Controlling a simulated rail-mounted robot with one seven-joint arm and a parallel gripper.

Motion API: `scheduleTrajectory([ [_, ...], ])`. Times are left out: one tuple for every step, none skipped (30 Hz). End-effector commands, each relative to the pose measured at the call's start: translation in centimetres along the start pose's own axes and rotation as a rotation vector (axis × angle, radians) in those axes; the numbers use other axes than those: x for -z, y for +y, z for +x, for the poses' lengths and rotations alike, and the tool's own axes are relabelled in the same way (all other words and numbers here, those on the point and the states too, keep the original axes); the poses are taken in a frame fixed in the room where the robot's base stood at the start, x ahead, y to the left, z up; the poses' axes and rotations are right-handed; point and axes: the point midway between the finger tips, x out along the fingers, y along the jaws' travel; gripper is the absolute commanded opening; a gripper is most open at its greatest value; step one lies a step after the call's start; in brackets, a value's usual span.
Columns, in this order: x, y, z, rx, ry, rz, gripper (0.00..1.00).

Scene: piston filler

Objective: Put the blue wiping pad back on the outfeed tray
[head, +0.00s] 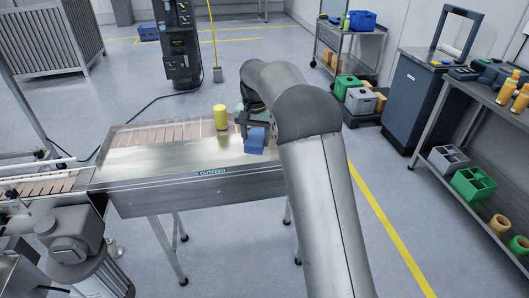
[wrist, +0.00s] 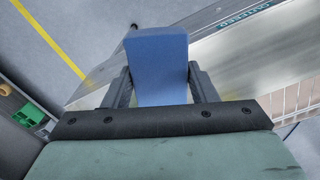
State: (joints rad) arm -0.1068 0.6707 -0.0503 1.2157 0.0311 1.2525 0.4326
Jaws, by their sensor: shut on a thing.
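The blue wiping pad (wrist: 158,65) is between the two fingers of my gripper (wrist: 160,85) in the wrist view, and the gripper is shut on it. In the head view the blue pad (head: 256,141) shows at the right part of the outfeed tray (head: 165,165), a metal table with an OUTFEED label on its front. My gripper (head: 252,125) is just behind and above the pad there, partly hidden by my arm. I cannot tell whether the pad touches the tray surface.
A yellow cylinder (head: 220,117) stands on the outfeed surface, left of the pad. A conveyor (head: 40,185) joins the tray at the left. A workbench (head: 490,95) with bottles and bins is at the right. Bare metal lies in front of the cylinder.

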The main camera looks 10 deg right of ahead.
Motion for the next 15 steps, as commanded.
scheduleTrajectory([
  [1.1, 0.1, 0.3, -0.002, -0.003, 0.003, 0.34],
  [1.8, 0.1, 0.6, -0.002, -0.003, 0.004, 0.34],
  [2.7, 0.1, 0.9, -0.002, -0.004, 0.005, 0.34],
  [3.5, 0.1, 1.3, -0.002, -0.004, 0.004, 0.34],
  [4.2, 0.1, 1.6, -0.002, -0.004, 0.003, 0.34],
  [5.2, 0.1, 2.0, -0.001, -0.003, 0.002, 0.34],
  [5.8, 0.1, 2.4, -0.001, -0.003, 0.002, 0.34],
  [6.5, 0.1, 2.7, -0.001, -0.003, 0.002, 0.34],
  [7.3, 0.1, 3.0, -0.001, -0.004, 0.002, 0.34],
  [7.9, 0.0, 3.3, -0.001, -0.003, 0.002, 0.34],
  [8.4, 0.0, 3.8, -0.001, -0.004, 0.002, 0.34],
  [9.0, 0.0, 4.8, -0.002, -0.006, 0.001, 0.34],
  [9.5, 0.0, 5.4, -0.002, -0.005, 0.001, 0.34],
  [9.9, 0.0, 5.9, -0.001, -0.005, 0.001, 0.34],
  [10.5, 0.0, 6.5, -0.001, -0.004, 0.001, 0.34],
])
